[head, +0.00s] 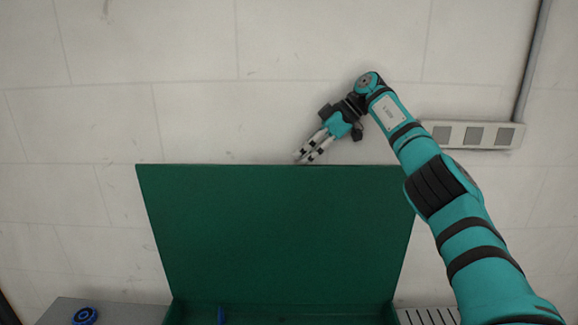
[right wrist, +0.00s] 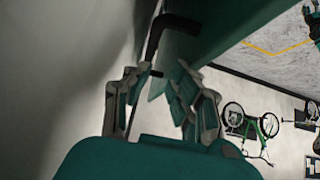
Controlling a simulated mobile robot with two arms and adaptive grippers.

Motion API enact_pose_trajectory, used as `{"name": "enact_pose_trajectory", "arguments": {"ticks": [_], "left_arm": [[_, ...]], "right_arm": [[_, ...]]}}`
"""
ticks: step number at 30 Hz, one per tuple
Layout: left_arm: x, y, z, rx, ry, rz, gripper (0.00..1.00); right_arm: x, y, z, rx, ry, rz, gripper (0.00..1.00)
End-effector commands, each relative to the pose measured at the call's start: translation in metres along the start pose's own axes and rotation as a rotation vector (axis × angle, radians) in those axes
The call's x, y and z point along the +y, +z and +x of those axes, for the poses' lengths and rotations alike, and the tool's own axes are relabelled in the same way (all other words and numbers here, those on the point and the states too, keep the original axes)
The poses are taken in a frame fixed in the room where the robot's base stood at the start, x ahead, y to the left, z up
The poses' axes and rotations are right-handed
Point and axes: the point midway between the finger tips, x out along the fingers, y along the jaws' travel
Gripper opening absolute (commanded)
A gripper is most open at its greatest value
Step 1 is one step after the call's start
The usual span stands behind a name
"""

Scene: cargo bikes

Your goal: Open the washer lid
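The washer's dark green lid (head: 275,235) stands raised, nearly upright, in front of the pale wall in the head view. Its hinge side is low in the picture, and its free edge runs across the middle. My right gripper (head: 307,157) is just above that free edge, pointing down and left. In the right wrist view the fingers of this gripper (right wrist: 163,85) are apart, and the lid's green panel (right wrist: 218,32) shows beyond and between them. A black bent handle (right wrist: 160,32) is on the panel. I cannot tell whether a finger touches the lid. My left gripper is out of view.
A wall socket strip (head: 475,135) with a grey conduit (head: 531,65) is behind my right arm. A blue round knob (head: 85,316) sits on the grey surface at lower left. Bicycles (right wrist: 262,130) stand on the floor in the right wrist view.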

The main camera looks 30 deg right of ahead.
Motion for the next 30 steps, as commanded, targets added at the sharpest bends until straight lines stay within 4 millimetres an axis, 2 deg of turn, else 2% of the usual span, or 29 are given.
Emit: {"name": "enact_pose_trajectory", "arguments": {"ticks": [1, 3, 9, 30], "left_arm": [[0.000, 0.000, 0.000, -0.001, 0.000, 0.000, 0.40], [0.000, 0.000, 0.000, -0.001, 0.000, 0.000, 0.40], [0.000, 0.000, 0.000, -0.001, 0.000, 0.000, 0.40], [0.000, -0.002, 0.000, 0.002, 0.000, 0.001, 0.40]], "right_arm": [[0.000, -0.001, -0.010, 0.002, 0.001, 0.002, 0.23], [0.001, 0.000, -0.019, 0.000, 0.000, 0.002, 0.23], [0.000, 0.001, -0.033, -0.003, -0.002, 0.001, 0.23], [0.000, 0.001, -0.035, -0.002, -0.001, 0.002, 0.23]]}}
